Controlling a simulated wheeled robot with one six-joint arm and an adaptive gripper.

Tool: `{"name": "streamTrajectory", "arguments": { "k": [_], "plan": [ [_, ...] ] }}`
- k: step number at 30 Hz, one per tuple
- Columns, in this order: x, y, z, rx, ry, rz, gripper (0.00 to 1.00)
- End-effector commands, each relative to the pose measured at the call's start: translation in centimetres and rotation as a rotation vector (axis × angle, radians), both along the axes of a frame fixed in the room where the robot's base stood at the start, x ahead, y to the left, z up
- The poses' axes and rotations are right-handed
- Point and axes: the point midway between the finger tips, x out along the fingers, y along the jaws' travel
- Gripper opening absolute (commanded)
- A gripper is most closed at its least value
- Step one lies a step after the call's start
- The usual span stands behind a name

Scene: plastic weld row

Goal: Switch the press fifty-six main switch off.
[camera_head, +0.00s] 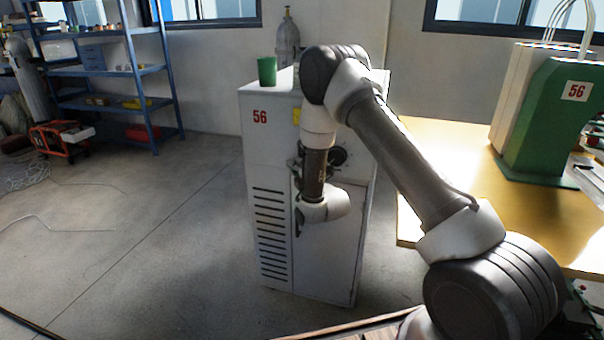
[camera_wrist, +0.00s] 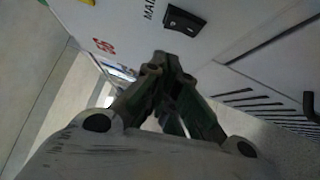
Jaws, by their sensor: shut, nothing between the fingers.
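The press fifty-six cabinet (camera_head: 265,160) is a white box with a red 56 on its front; the red 56 (camera_wrist: 103,46) also shows in the wrist view. A black rocker, the main switch (camera_wrist: 184,21), sits on the white panel beside lettering that starts "MAI" and is cut off by the frame. Which way the rocker is tipped I cannot tell. My gripper (camera_wrist: 163,62) is shut and empty, its fingertips just below the switch in the wrist view, with a small visible gap. In the head view my arm hides the switch.
A green cup (camera_head: 267,71) stands on the cabinet top, with a grey gas cylinder (camera_head: 287,40) behind. A yellow-topped table (camera_head: 445,160) with the green press (camera_head: 550,120) stands right. Floor left is mostly clear.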

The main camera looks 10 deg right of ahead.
Motion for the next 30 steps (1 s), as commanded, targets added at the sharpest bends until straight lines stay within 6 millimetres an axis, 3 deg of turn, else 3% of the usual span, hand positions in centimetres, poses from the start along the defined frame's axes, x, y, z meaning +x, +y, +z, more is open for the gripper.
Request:
{"name": "streamTrajectory", "arguments": {
  "k": [2, 9, 30],
  "plan": [
    [1.1, -1.1, 0.1, 0.000, 0.000, -0.007, 0.00],
    [2.6, -1.9, 0.3, -0.001, 0.001, -0.005, 0.00],
    [3.4, -2.3, 0.8, 0.002, 0.002, -0.005, 0.00]
  ]
}}
